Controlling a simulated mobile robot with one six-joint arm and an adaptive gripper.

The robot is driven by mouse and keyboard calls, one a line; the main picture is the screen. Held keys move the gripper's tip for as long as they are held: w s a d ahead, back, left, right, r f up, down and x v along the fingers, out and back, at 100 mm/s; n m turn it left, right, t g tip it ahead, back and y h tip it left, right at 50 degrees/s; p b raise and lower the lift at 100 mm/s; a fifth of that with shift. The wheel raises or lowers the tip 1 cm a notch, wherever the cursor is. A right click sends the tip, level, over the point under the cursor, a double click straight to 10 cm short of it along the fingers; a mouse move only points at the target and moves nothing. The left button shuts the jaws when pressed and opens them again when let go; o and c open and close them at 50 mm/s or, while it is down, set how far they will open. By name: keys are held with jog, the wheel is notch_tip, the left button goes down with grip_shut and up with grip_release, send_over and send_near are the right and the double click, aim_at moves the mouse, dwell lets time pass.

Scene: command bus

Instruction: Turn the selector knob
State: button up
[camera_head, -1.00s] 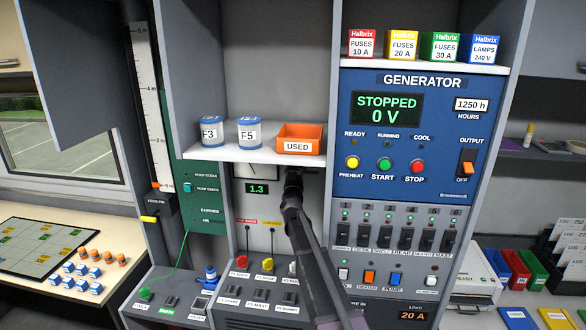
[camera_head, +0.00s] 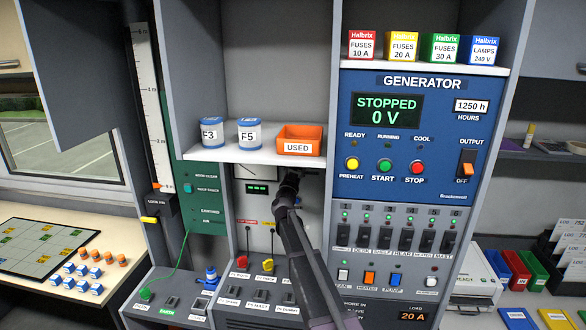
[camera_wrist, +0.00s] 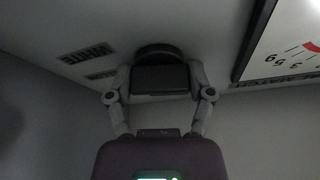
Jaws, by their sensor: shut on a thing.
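The selector knob (camera_wrist: 160,50) is a dark round knob on a grey panel, at the top middle of the wrist view. My gripper (camera_wrist: 160,77) is shut on it, one finger on each side. Its lower part is hidden by a dark block between the fingers. In the head view my gripper (camera_head: 290,178) is under the white shelf, against the meter panel, and the knob is hidden behind it. Dim, upside-down lettering (camera_wrist: 88,55) is on the panel left of the knob. The knob's pointer cannot be made out.
The white shelf (camera_head: 225,155) is just above my gripper, holding the orange USED bin (camera_head: 299,140) and two fuse jars (camera_head: 249,134). A meter (camera_wrist: 290,45) is beside the knob. A small green display (camera_head: 257,189) is left of my gripper. The generator panel (camera_head: 400,190) is to the right.

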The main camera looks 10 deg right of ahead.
jog(key=shift+w+a+m+g+h, duration=0.1)
jog(key=shift+m+g+h, duration=0.25)
jog(key=shift+m, duration=0.6)
jog(key=shift+w+m+g+h, duration=0.1)
jog(key=shift+m+g+h, duration=0.25)
jog(key=shift+m, duration=0.6)
jog(key=o, duration=1.1)
jog(key=shift+s, duration=0.1)
jog(key=shift+s+f, duration=0.1)
jog(key=shift+f, duration=0.05)
